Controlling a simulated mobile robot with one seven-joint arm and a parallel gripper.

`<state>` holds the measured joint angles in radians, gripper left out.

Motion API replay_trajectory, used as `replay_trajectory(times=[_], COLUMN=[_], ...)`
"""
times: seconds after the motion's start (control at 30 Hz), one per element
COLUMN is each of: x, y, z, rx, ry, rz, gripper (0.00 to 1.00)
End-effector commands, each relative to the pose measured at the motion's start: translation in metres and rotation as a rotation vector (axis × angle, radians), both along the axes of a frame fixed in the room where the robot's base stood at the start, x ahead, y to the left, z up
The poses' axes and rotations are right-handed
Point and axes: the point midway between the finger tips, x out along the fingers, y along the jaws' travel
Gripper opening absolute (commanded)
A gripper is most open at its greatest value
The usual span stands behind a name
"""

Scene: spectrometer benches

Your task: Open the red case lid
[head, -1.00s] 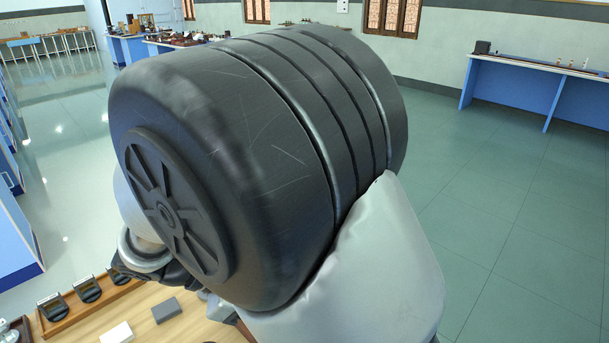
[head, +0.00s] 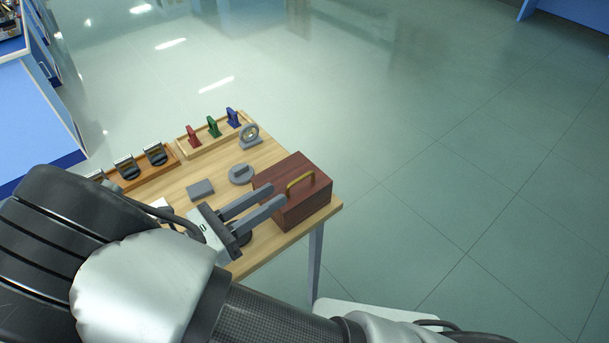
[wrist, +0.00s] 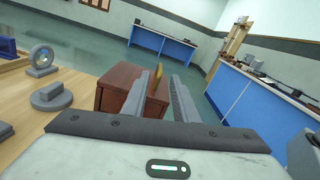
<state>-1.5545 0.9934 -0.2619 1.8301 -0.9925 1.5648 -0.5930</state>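The red case (head: 308,208) is a reddish-brown box on the right corner of the wooden table. Its lid looks closed, with a brass handle (head: 300,183) on top. My gripper (head: 273,197) is open, its two grey fingers apart and pointing at the near left side of the case. In the wrist view the case (wrist: 115,87) stands ahead, partly hidden behind the fingers, and the handle (wrist: 157,80) appears between the fingers (wrist: 158,76). The fingers hold nothing. I cannot tell whether they touch the case.
A grey round fixture (head: 241,174), a grey block (head: 201,190) and a ring on a stand (head: 250,136) are left of the case. A tray (head: 187,152) with red, green and blue pieces lies at the back. Open floor (head: 430,190) is right of the table.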

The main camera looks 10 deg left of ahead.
Motion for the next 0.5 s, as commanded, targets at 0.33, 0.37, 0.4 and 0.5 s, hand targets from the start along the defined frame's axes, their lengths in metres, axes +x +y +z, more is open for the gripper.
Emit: replay_trajectory(times=[0.33,0.37,0.4,0.5], x=[0.055,0.058,0.063,0.070], y=[-0.048,-0.051,-0.053,-0.060], z=[-0.001,0.000,-0.001,0.000], rx=[-0.001,0.000,0.001,0.001], ry=[0.001,0.000,0.000,0.000], rz=[-0.003,-0.003,-0.002,-0.001], gripper=[0.26,0.26,0.26,0.26])
